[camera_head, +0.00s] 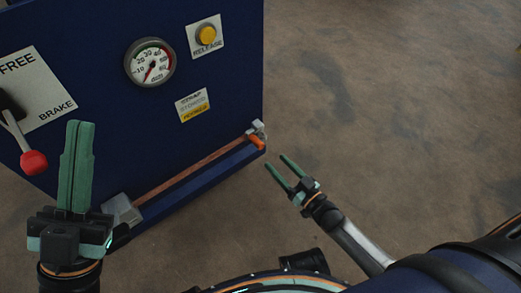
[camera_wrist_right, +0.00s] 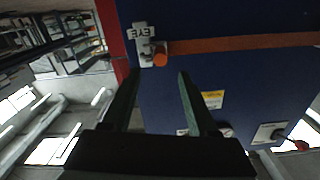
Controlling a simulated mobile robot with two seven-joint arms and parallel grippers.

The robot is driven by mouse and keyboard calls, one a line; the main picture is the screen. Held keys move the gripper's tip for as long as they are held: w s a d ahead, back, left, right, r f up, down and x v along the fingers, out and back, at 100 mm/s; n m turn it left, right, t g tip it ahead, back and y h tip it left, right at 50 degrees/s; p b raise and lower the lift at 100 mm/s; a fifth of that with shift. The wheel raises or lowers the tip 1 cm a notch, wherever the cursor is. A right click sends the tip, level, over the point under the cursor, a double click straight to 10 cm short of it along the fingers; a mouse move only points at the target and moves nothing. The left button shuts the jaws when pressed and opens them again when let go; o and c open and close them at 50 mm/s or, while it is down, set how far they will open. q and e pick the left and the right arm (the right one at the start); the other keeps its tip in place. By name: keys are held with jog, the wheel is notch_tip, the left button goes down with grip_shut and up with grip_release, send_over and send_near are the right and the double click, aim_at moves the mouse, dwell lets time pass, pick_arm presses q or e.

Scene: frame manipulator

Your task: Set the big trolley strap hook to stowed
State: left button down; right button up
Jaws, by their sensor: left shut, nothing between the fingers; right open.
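The big navy trolley (camera_head: 225,60) fills the left of the head view. A brown-orange strap (camera_head: 195,171) runs along its lower front, from a grey box (camera_head: 122,209) to a grey bracket (camera_head: 258,128) at the right corner. The orange strap hook (camera_head: 257,143) is at that bracket. In the right wrist view the hook (camera_wrist_right: 160,55) shows beside the bracket, marked "EYE" (camera_wrist_right: 143,36); whether it is engaged is unclear. My right gripper (camera_head: 276,162) is open and empty, just short of the hook. My left gripper (camera_head: 78,124) is shut and empty before the panel.
The panel carries a FREE/BRAKE lever with a red knob (camera_head: 34,162), a round gauge (camera_head: 150,63), a yellow RELEASE button (camera_head: 207,35) and a strap label (camera_head: 193,105). Brown floor (camera_head: 390,100) to the right of the trolley is clear.

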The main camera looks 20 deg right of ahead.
aim_at(263, 150)
jog(key=b+x, duration=0.2)
jog(key=x, duration=0.5)
jog(key=shift+w+a+f+b, duration=0.15)
jog(key=shift+w+f+b, duration=0.05)
jog(key=shift+w+b, duration=0.1)
jog(key=shift+w+a+r, duration=0.1)
jog(key=shift+w+a, duration=0.05)
jog(key=shift+w, duration=0.25)
grip_shut()
dwell(0.7)
